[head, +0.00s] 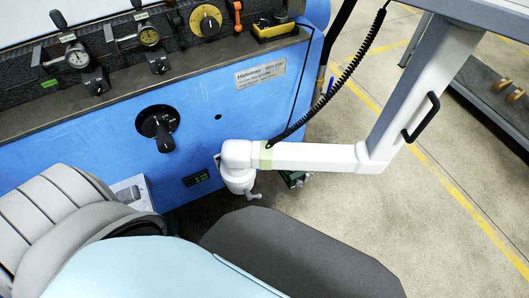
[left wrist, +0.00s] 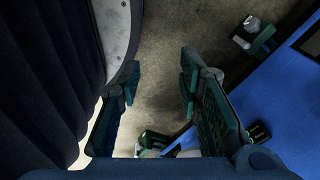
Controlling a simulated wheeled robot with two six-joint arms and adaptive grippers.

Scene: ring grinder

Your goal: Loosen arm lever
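In the head view a white jointed support arm (head: 315,157) reaches from the right to the front of the blue machine. Below the white joint (head: 238,155) at its left end, a small grey lever (head: 252,194) sticks out to the lower right. No gripper shows in the head view. In the left wrist view my left gripper (left wrist: 160,80) is open, its two teal fingers apart with only floor seen between them. I cannot make out the lever in that view. My right gripper is out of view.
A black coiled cable (head: 335,85) hangs above the white arm. Open floor (head: 430,180) lies to the right, marked with yellow lines.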

